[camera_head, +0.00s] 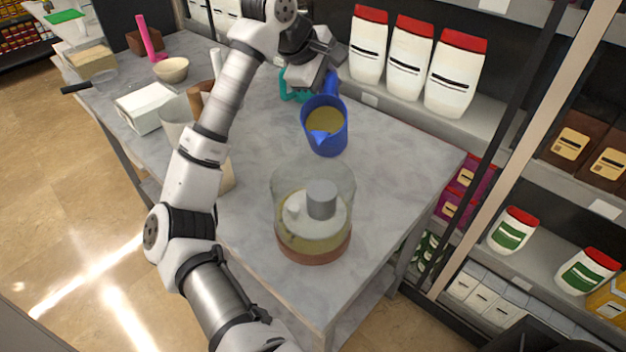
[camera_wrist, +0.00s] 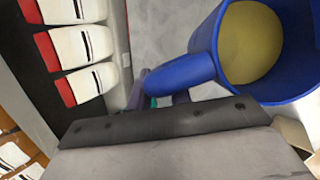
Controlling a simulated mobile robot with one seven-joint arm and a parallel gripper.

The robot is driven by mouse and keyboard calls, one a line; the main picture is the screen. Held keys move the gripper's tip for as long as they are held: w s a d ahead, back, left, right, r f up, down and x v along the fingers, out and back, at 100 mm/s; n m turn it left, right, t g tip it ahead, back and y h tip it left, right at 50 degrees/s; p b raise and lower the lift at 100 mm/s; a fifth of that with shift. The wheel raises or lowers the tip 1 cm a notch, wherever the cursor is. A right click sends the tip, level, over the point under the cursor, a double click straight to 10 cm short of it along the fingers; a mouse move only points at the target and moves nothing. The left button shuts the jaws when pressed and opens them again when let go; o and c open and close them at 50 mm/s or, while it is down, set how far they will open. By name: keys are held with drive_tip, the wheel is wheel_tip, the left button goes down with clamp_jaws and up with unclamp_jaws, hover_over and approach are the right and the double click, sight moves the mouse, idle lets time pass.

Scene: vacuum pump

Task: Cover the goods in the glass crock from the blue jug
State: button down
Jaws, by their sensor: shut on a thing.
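The blue jug (camera_head: 338,141) is upright at the middle of the grey table, with yellowish liquid inside. It also shows large in the wrist view (camera_wrist: 205,70). My gripper (camera_head: 329,78) is shut on the jug's handle at the jug's far side; in the wrist view the fingertips are mostly hidden behind the gripper body. I cannot tell whether the jug touches the table. The glass crock (camera_head: 283,190) stands nearer, toward the table's front. It holds a grey cylinder and pale goods in yellowish liquid above a reddish-brown bottom layer.
A teal item (camera_head: 292,88) is behind the jug. A white box (camera_head: 141,107), a bowl (camera_head: 171,70) and a pink upright tool (camera_head: 147,38) are on the left of the table. Shelves with white red-topped bags (camera_head: 409,57) border the right. Table right of the crock is clear.

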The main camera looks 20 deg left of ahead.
sight(330, 74)
drive_tip(key=shift+s+d+r+t, duration=0.1)
drive_tip(key=shift+s+r+t, duration=0.15)
drive_tip(key=shift+r, duration=0.25)
drive_tip(key=shift+s+r+t, duration=0.2)
drive_tip(key=shift+r+t, duration=0.05)
drive_tip(key=shift+r, duration=0.2)
drive_tip(key=shift+s+d+r+t+b, duration=0.1)
drive_tip(key=shift+s+r+t+b, duration=0.2)
drive_tip(key=shift+s+t+b, duration=0.65)
idle(1.8)
drive_tip(key=shift+r+m+b, duration=0.3)
drive_tip(key=shift+r+b, duration=0.1)
drive_tip(key=shift+r, duration=0.05)
idle(0.6)
drive_tip(key=shift+s+d+r+t, duration=0.1)
drive_tip(key=shift+s+r+t, duration=0.15)
drive_tip(key=shift+r+t, duration=0.15)
drive_tip(key=shift+s+r+t, duration=0.25)
drive_tip(key=shift+t, duration=0.2)
idle(0.6)
